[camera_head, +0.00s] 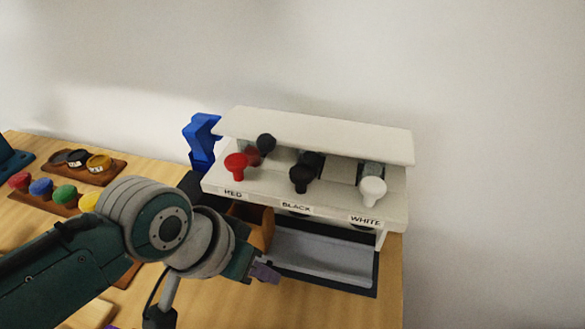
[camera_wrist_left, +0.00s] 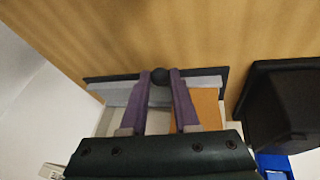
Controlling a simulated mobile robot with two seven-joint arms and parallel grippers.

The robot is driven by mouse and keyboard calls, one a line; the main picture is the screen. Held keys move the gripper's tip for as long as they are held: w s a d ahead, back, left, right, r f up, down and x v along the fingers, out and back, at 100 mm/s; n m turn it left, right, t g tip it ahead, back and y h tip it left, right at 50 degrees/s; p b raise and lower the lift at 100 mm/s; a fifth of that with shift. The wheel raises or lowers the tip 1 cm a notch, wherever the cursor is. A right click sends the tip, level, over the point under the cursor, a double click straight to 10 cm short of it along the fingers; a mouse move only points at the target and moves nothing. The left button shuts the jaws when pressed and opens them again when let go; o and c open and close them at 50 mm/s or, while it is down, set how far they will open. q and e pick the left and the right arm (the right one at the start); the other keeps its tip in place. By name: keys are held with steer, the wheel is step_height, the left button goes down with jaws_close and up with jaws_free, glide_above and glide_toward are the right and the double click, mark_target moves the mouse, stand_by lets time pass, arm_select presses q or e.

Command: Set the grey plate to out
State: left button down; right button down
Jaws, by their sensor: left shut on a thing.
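The grey plate (camera_head: 325,255) lies in a dark frame under the front of the white dispenser stand, at the right of the counter. In the left wrist view a strip of the plate (camera_wrist_left: 207,82) shows beyond my fingers. My left gripper (camera_head: 266,272) is at the plate's left front corner in the head view. How the knob joins the plate is hidden. My right gripper is not in view.
The white stand (camera_head: 300,205) has red, black and white knobs above the labels RED, BLACK and WHITE. A brown wooden box (camera_head: 262,226) is under its left end. A blue object (camera_head: 201,137) stands behind left. Coloured knobs and small bowls sit on wooden boards at far left.

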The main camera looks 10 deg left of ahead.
arm_select(q)
steer(key=s+p, duration=0.2)
steer(key=s, duration=0.1)
steer(key=shift+s+r+p, duration=0.15)
steer(key=shift+r+p, duration=0.2)
steer(key=shift+p, duration=0.05)
steer(key=s+p, duration=0.1)
steer(key=s, duration=0.2)
steer(key=s+p, duration=0.2)
steer(key=shift+s+a+f, duration=0.2)
steer(key=shift+s, duration=0.2)
steer(key=shift+s+f, duration=0.1)
steer(key=shift+s, duration=0.3)
steer(key=shift+w+d, duration=0.1)
steer(key=c, duration=0.7)
jaws_free()
steer(key=shift+o, duration=0.2)
